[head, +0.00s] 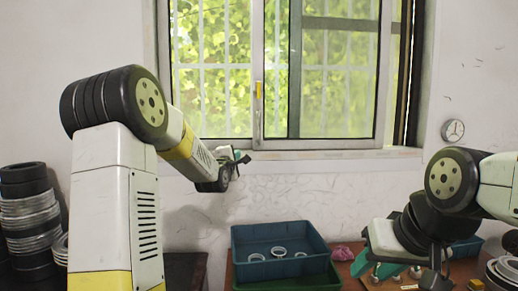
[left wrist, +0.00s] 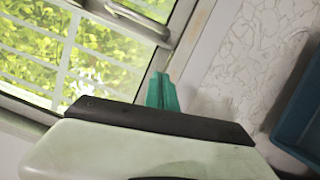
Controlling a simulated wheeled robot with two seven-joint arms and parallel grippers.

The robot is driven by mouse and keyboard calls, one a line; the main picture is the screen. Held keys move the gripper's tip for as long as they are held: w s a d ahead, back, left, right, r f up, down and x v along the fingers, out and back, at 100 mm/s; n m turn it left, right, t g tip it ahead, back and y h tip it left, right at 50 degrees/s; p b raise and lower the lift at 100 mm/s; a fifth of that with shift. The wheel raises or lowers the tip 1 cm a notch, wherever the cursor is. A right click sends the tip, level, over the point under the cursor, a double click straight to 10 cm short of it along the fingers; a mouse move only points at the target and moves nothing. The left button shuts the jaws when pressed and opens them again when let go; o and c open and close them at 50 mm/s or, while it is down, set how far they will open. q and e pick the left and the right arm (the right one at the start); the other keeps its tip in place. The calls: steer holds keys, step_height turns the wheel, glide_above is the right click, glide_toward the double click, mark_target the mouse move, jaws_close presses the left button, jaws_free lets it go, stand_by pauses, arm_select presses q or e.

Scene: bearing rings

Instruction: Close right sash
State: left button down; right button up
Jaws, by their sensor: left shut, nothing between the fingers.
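The right sash (head: 381,75) is a grey-framed pane in the window, with a yellow handle (head: 259,90) on its left stile. A narrow gap shows between its right stile and the dark right side of the window frame (head: 405,75). My left gripper (head: 245,158) is in front of the sill, below the sash's lower left corner, shut and empty. Its teal fingers (left wrist: 162,92) show together in the left wrist view, in front of the window's lower frame; contact cannot be told. My right gripper (head: 373,268) hangs low over the table, its teal fingers apart.
A blue crate (head: 240,240) with several rings stands on a green crate (head: 325,283) below the window. A pink cloth (head: 342,253) lies to its right. Stacked rings (head: 30,215) stand at the left. A round dial (head: 453,131) hangs on the right wall.

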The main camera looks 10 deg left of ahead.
arm_select(q)
steer(key=w+d+r, duration=0.1)
steer(key=w+d, duration=0.3)
steer(key=w, duration=0.5)
steer(key=shift+w+d, duration=0.15)
steer(key=shift+w, duration=0.25)
steer(key=shift+r, duration=0.1)
